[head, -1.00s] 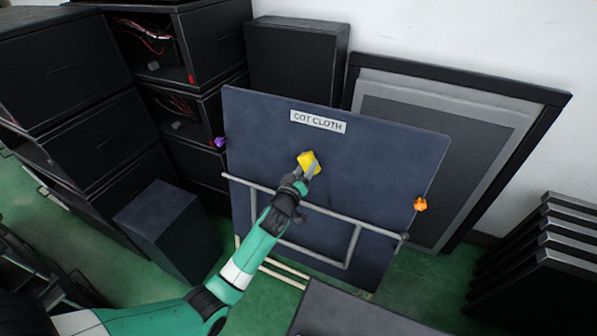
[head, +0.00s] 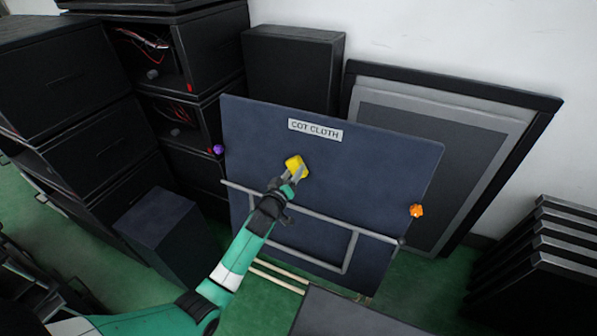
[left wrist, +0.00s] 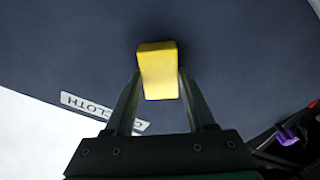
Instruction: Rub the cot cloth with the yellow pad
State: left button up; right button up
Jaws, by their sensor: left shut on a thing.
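The cot cloth (head: 370,180) is a dark blue upright panel with a white "COT CLOTH" label (head: 315,131) near its top edge. My left gripper (head: 294,172) is shut on the yellow pad (head: 296,164) in front of the upper left-middle of the cloth, below the label. In the left wrist view the pad (left wrist: 158,70) sits between the two fingers against the dark cloth (left wrist: 230,50). I cannot tell for sure whether the pad touches the cloth. My right gripper is not in view.
A grey rail frame (head: 315,225) crosses the cloth's lower part. A purple knob (head: 218,150) is at its left edge and an orange knob (head: 416,211) at its right. Black cabinets (head: 80,130) stand left; a framed panel (head: 490,140) leans on the wall behind.

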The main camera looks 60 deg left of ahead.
pick_arm(q)
jog(key=shift+s+d+r+p, duration=0.2)
jog(key=shift+s+d+p, duration=0.15)
jog(key=shift+p, duration=0.15)
jog(key=p+v, duration=0.2)
jog(key=v, duration=0.3)
jog(key=shift+s+a, duration=0.1)
jog(key=shift+a, duration=0.05)
jog(key=shift+r, duration=0.1)
jog(key=shift+p+v, duration=0.65)
jog(key=shift+v, duration=0.85)
jog(key=shift+r, duration=0.1)
